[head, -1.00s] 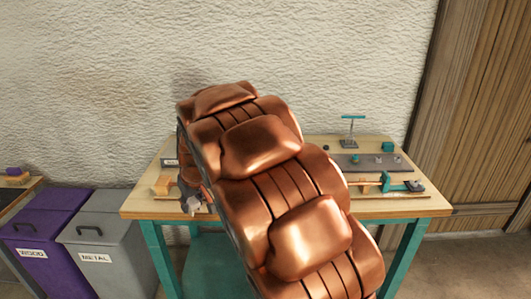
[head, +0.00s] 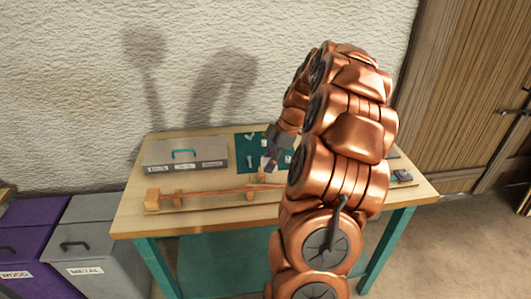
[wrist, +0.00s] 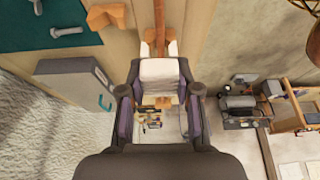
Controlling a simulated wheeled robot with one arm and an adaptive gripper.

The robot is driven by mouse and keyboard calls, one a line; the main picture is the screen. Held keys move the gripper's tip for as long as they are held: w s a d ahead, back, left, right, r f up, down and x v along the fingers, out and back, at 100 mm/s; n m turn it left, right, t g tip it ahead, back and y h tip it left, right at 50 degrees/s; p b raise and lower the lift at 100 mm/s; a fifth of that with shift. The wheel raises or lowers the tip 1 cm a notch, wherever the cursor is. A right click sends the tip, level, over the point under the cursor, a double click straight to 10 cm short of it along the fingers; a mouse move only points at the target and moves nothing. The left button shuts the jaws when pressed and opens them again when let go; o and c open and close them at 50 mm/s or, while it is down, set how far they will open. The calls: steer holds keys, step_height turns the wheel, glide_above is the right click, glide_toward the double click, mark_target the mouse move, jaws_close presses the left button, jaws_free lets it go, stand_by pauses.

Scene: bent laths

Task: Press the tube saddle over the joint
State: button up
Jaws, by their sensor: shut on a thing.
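A pale, blocky piece, apparently the tube saddle (wrist: 160,75), sits between the fingers of my gripper (wrist: 160,92) in the wrist view. The fingers are closed against its sides. In the head view my gripper (head: 274,156) points down over the bench, near the right part of a thin reddish-brown lath (head: 215,191). The lath lies along wooden blocks and also shows beyond the saddle in the wrist view (wrist: 160,25). The joint cannot be made out. My arm hides the right end of the lath. Whether the saddle touches the lath cannot be told.
On the bench (head: 130,215) a grey case (head: 185,153) with a teal handle stands at the back left. A dark teal mat (head: 245,145) with small tools lies beside it. Purple (head: 35,240) and grey bins (head: 90,245) stand left of the bench. The front left bench top is clear.

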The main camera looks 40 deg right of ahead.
mark_target(270, 186)
steer(key=shift+s+d+f+p, duration=0.2)
steer(key=shift+s+f+p, duration=0.1)
steer(key=shift+f, duration=0.3)
step_height(270, 186, down, 2)
steer(key=shift+f+p, duration=0.1)
steer(key=shift+p, duration=0.4)
step_height(270, 186, down, 3)
steer(key=shift+w+f+b, duration=0.1)
steer(key=shift+b, duration=1.15)
steer(key=shift+d+b, duration=0.1)
steer(key=shift+b, duration=0.6)
steer(key=shift+f+b, duration=1.25)
steer(key=shift+b, duration=0.35)
stand_by(0.3)
steer(key=o, duration=1)
